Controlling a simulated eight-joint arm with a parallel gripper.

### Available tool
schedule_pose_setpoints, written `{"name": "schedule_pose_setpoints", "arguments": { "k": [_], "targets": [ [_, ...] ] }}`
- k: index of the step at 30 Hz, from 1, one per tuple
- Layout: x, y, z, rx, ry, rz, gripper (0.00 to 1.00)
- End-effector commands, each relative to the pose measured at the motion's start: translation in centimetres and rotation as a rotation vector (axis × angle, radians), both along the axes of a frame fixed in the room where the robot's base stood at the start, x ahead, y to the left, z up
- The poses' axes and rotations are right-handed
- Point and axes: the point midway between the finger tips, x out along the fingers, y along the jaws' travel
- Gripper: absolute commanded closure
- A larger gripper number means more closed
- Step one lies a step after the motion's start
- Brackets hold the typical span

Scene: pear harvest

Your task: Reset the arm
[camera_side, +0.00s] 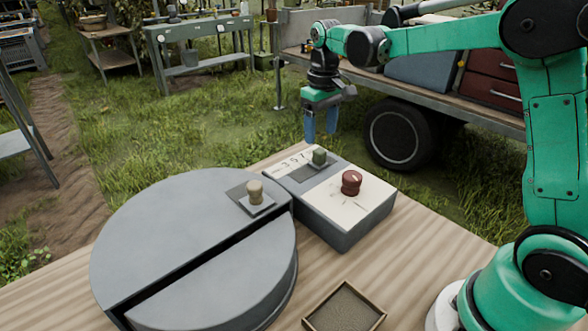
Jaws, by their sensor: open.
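My gripper (321,124) hangs with its blue fingers pointing down, above and behind the grey box with a cream top (333,205). The fingers are apart and nothing shows between them. They look clear of the box. A red knob-like piece (351,182) stands on the right part of the box's cream top. A small dark green piece (319,157) stands on a dark patch near the box's back edge. A tan piece (255,192) stands on a small square plate on the large grey round platform (150,230).
A shallow wooden-framed tray (344,308) lies at the front of the wooden table (405,262). A dark slot crosses the round platform. Behind the table are grass, a flatbed trailer with a wheel (398,135), and a green workbench (203,45). Bare table lies right of the box.

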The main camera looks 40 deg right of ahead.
Motion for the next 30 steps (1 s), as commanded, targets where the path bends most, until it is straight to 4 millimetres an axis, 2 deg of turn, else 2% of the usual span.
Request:
{"name": "schedule_pose_setpoints", "arguments": {
  "k": [5,10,14,21,25,30],
  "targets": [
    [-0.9,0.8,0.9,-0.008,-0.046,0.002,0.37],
    [-3.7,2.8,2.8,-0.024,-0.184,0.004,0.37],
    [-6.4,4.4,3.4,-0.029,-0.310,0.004,0.37],
    [-10.7,6.5,2.4,-0.016,-0.519,0.002,0.37],
    [-11.8,7.1,1.6,-0.006,-0.587,0.002,0.37],
    [-12.3,7.3,1.1,0.001,-0.621,0.000,0.37]
  ]
}}
